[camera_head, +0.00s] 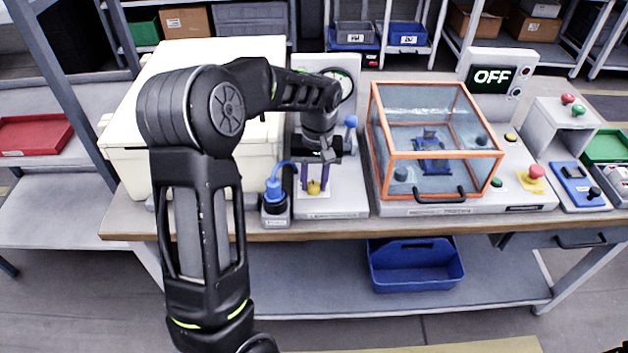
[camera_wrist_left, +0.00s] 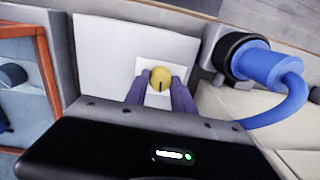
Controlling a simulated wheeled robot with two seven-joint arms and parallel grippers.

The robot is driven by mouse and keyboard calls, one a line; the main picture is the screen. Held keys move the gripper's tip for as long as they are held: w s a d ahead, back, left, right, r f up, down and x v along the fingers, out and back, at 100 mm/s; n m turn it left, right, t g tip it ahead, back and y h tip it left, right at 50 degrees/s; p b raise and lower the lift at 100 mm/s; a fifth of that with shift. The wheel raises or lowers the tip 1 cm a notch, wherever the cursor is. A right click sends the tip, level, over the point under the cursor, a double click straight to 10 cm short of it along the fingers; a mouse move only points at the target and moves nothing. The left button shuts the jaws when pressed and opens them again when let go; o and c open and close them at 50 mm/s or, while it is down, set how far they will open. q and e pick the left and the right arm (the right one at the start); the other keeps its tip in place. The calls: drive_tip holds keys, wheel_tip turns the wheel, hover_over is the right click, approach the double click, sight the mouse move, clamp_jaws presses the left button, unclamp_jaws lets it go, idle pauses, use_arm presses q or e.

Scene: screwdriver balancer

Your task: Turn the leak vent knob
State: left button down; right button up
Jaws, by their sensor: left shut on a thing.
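The leak vent knob is a small yellow round knob (camera_head: 314,187) low on the front of a pale grey panel (camera_head: 345,198), left of the orange-framed box. In the left wrist view the yellow knob (camera_wrist_left: 160,77) shows a dark slot line and sits on a white square plate (camera_wrist_left: 152,98). My left gripper (camera_head: 313,184) reaches down over the panel, its two purple fingers shut on the knob, one on each side. The fingers also show in the left wrist view (camera_wrist_left: 159,88).
A blue hose connector (camera_head: 274,188) stands close left of the gripper. A large cream-coloured case (camera_head: 225,65) is behind my left arm. A clear box with an orange frame (camera_head: 440,150) stands right, beside a display reading OFF (camera_head: 492,76). A blue tote (camera_head: 415,265) is on the shelf below.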

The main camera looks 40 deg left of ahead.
sight(315, 185)
use_arm(q)
drive_tip(key=m, duration=0.5)
drive_tip(key=shift+m, duration=0.3)
drive_tip(key=m, duration=0.5)
drive_tip(key=shift+t, duration=0.3)
drive_tip(key=shift+m, duration=0.3)
drive_tip(key=c, duration=1.1)
unclamp_jaws()
drive_tip(key=shift+o, duration=0.2)
drive_tip(key=r, duration=0.7)
drive_tip(key=shift+s+d+r+b, duration=0.1)
drive_tip(key=shift+d+r+b, duration=0.2)
drive_tip(key=shift+r, duration=0.1)
